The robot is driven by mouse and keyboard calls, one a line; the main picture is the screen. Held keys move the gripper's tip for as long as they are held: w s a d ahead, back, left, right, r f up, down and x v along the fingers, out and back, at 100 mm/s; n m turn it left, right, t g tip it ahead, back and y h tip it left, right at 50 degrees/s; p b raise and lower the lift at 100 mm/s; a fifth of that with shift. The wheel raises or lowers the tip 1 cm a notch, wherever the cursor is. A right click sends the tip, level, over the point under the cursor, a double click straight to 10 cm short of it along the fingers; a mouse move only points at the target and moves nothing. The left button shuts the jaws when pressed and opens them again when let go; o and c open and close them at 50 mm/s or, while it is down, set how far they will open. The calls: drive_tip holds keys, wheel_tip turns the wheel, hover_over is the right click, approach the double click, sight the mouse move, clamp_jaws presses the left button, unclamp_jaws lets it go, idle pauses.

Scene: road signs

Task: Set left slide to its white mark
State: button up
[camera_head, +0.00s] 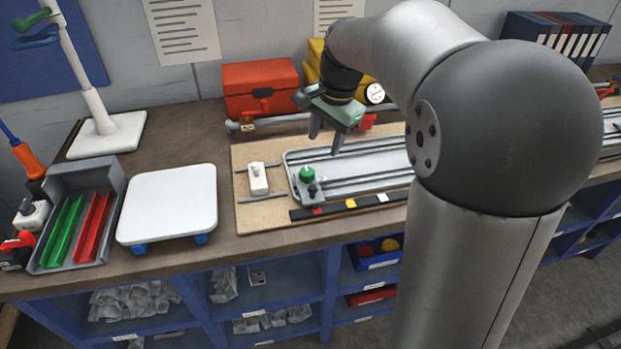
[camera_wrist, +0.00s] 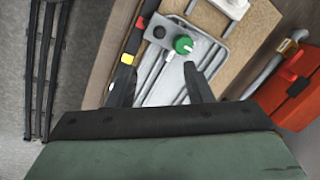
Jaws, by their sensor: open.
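The left slide is a grey carriage (camera_head: 309,192) with a green knob (camera_head: 307,174) and a smaller black knob. It sits at the left end of a grey railed plate (camera_head: 365,180), beside the red mark (camera_head: 317,211) on a black strip. A yellow mark (camera_head: 350,203) and then the white mark (camera_head: 383,198) lie further right on this strip. My gripper (camera_head: 326,138) is open and empty above the plate, apart from the slide. The wrist view shows the carriage (camera_wrist: 165,32) and green knob (camera_wrist: 183,45) beyond my open fingers (camera_wrist: 160,88). The white mark is not visible there.
A white block (camera_head: 258,180) is on the wooden board (camera_head: 246,212) left of the plate. A red toolbox (camera_head: 260,88) stands behind it. A white-topped platform (camera_head: 170,203) is further left. My arm hides the plate's right end.

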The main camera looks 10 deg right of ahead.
sight(314, 186)
drive_tip(key=f, duration=0.5)
drive_tip(key=w+a+f, duration=0.1)
drive_tip(key=f, duration=0.4)
drive_tip(key=w+f+p, duration=0.1)
drive_tip(key=f, duration=0.5)
drive_tip(key=shift+w+a, duration=0.25)
drive_tip(key=shift+a, duration=0.15)
clamp_jaws()
